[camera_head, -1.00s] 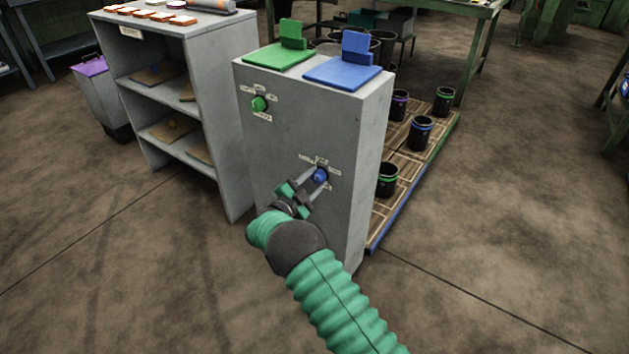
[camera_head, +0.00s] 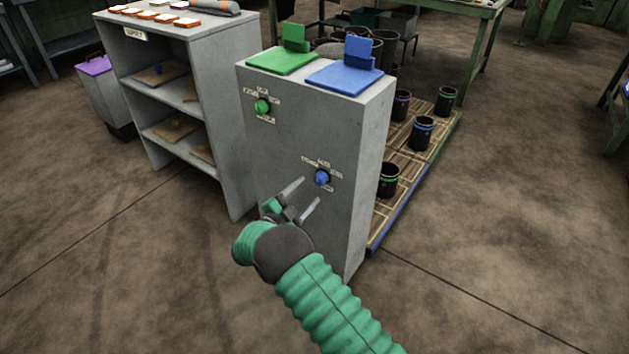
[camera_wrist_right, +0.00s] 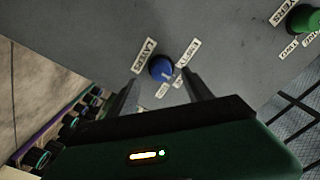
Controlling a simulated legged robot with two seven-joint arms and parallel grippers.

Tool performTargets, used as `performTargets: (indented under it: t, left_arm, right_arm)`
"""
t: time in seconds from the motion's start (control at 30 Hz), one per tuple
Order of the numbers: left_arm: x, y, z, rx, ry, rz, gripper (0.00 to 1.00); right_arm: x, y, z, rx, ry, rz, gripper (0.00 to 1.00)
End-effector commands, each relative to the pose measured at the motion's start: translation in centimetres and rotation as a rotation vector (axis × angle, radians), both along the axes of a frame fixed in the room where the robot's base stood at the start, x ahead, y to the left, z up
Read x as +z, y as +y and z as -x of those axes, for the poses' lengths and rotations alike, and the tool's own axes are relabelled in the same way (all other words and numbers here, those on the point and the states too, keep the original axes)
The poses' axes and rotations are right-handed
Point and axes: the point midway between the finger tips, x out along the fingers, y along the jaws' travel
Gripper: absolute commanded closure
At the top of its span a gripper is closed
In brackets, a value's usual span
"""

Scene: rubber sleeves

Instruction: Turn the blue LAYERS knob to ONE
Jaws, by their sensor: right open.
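The blue knob (camera_head: 322,178) sits low on the front of the grey cabinet (camera_head: 290,140), with small white labels around it. It also shows in the right wrist view (camera_wrist_right: 161,68), where its labels are tilted and only partly legible. My right gripper (camera_head: 301,192) is open and empty, a short way in front of and to the left of the knob. In the right wrist view the two fingers (camera_wrist_right: 160,88) point at the knob from either side, apart from it. The direction of the knob's pointer is too small to tell for sure. My left gripper is not in view.
A green knob (camera_head: 262,106) with its own labels is higher on the same cabinet. Green (camera_head: 283,60) and blue (camera_head: 345,77) plates lie on top. A grey shelf unit (camera_head: 232,120) stands left, and a pallet (camera_head: 415,190) with black buckets stands right. The front floor is clear.

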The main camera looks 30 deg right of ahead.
Motion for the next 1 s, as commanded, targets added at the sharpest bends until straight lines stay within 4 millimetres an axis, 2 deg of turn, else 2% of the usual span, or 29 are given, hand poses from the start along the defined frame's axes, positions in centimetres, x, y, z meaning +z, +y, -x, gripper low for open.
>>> performTargets:
  t: [0.03, 0.2, 0.4, 0.53, 0.9, 1.0]
  left_arm:
    - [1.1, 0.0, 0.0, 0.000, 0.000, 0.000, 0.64]
    - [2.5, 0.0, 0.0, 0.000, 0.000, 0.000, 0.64]
    - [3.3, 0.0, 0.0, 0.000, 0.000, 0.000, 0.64]
    - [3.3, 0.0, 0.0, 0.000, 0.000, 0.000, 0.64]
    - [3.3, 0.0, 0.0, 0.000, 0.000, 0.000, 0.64]
    - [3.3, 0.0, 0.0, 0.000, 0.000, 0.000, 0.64]
  right_arm:
    - [0.5, 1.6, 0.5, 0.004, 0.004, -0.001, 0.41]
    - [0.4, 6.1, 2.4, 0.004, 0.003, 0.000, 0.41]
    - [0.0, 9.4, 3.8, 0.001, 0.002, 0.000, 0.41]
    - [-0.1, 10.0, 4.1, -0.001, 0.001, 0.000, 0.41]
    - [-0.1, 10.0, 4.1, -0.001, 0.001, 0.000, 0.41]
    - [0.4, 9.9, 3.3, 0.034, 0.009, -0.012, 0.41]
